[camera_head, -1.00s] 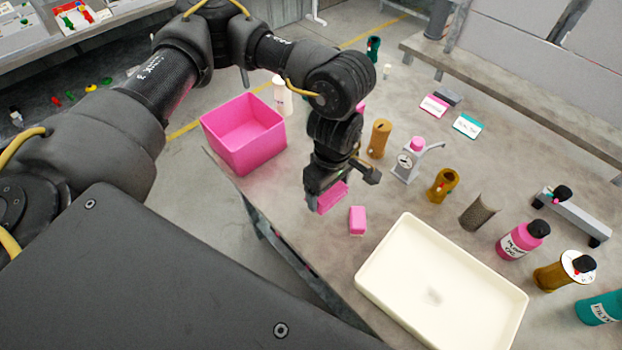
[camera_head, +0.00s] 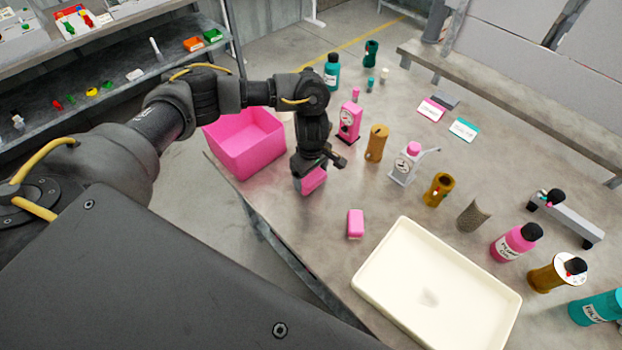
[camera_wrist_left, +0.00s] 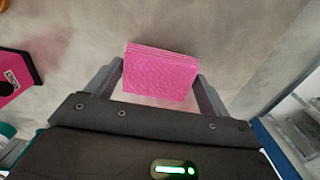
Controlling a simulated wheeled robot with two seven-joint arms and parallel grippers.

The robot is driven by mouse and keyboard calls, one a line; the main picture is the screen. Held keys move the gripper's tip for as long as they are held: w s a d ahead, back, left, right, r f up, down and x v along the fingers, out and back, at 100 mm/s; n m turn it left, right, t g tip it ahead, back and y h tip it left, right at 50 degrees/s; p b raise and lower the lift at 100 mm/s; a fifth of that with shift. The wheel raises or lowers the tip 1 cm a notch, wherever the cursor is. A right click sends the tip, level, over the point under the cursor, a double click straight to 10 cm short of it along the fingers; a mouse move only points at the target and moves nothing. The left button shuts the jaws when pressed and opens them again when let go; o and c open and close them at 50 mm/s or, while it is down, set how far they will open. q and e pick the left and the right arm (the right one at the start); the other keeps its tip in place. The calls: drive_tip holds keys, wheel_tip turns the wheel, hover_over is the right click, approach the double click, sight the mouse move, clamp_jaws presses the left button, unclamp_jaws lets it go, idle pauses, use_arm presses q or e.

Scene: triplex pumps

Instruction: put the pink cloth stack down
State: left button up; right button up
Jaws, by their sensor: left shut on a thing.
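The pink cloth stack (camera_head: 313,180) is held in my left gripper (camera_head: 308,178), over the table beside the right side of the pink bin. In the left wrist view the layered pink stack (camera_wrist_left: 160,75) sits between the two grey fingers of the left gripper (camera_wrist_left: 160,85), which are shut on its sides. Bare grey table shows beyond it. Whether the stack touches the table cannot be told. My right gripper is in neither view.
The open pink bin (camera_head: 245,148) stands close on the left. A small pink block (camera_head: 355,224) and a cream tray (camera_head: 440,285) lie nearer the front. A pink pump (camera_head: 349,122) and a brown cylinder (camera_head: 376,143) stand just behind and right. Bare table (camera_head: 290,218) lies in front.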

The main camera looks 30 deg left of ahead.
sight(312, 176)
use_arm(q)
wheel_tip(312, 176, down, 2)
drive_tip(key=shift+f, duration=0.2)
drive_tip(key=shift+f, duration=0.25)
drive_tip(key=o, duration=1)
drive_tip(key=shift+r, duration=0.1)
drive_tip(key=shift+c, duration=0.2)
drive_tip(key=shift+r, duration=0.4)
wheel_tip(312, 176, up, 12)
drive_tip(key=shift+f+b, duration=0.2)
drive_tip(key=shift+b, duration=0.1)
